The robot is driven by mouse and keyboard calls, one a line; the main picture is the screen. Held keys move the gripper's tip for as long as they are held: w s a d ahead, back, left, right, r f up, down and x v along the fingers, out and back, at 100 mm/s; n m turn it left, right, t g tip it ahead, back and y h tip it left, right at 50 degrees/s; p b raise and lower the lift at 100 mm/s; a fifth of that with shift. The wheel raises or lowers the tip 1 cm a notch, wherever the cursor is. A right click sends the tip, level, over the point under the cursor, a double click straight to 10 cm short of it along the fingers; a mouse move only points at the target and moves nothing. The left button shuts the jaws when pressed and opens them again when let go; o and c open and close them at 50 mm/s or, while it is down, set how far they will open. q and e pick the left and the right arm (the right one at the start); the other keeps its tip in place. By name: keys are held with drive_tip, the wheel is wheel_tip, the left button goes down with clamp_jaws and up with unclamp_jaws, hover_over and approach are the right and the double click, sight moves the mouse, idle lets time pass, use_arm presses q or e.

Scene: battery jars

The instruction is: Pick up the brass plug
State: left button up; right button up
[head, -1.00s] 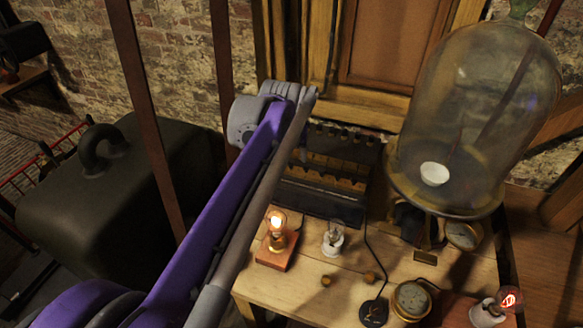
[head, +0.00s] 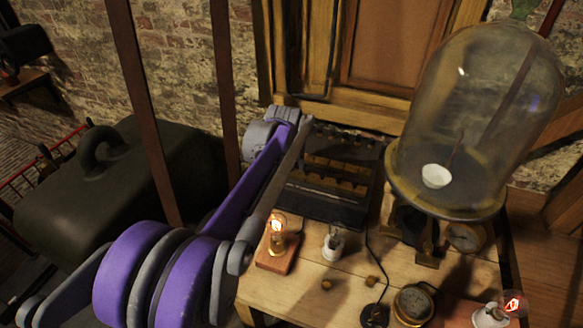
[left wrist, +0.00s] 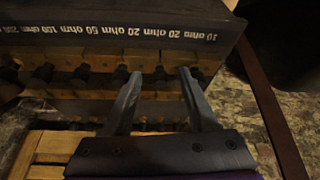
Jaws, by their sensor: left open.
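The resistance box (head: 325,207) stands at the back left of the bench, partly hidden by my left arm. In the left wrist view its label strip (left wrist: 110,36) reads upside down, above brass blocks with a row of dark-headed plugs. Two small brass-coloured pieces, a left one (head: 326,285) and a right one (head: 372,281), lie on the bench; I cannot tell which piece is the brass plug. My right gripper is out of view.
A lit lamp (head: 277,232) and an unlit bulb (head: 334,243) stand in front of the box. A glass bell jar (head: 480,110) stands to the right. A round gauge (head: 413,304) and a black key (head: 374,316) are near the front.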

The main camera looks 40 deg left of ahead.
sight(292, 164)
use_arm(q)
drive_tip(key=shift+w+f, duration=0.1)
drive_tip(key=shift+f, duration=0.1)
clamp_jaws()
drive_tip(key=shift+r, duration=0.1)
wheel_tip(292, 164, up, 9)
drive_tip(key=shift+w+r+p, duration=0.1)
drive_tip(key=shift+w+p, duration=0.05)
drive_tip(key=shift+p, duration=0.35)
drive_tip(key=shift+w+a+f+m+t+h+b, duration=0.15)
drive_tip(key=shift+w+a+f+m+h+b, duration=0.2)
drive_tip(key=shift+w+f+m, duration=0.65)
drive_tip(key=shift+w+a+f+m+t+h+b, duration=0.1)
drive_tip(key=shift+w+a+f+m+h+b, duration=0.15)
drive_tip(key=shift+w+a+f+m, duration=0.7)
drive_tip(key=shift+w+d+f+m+t+h+b, duration=0.15)
drive_tip(key=shift+w+f+m+h+b, duration=0.3)
drive_tip(key=shift+w+f, duration=0.95)
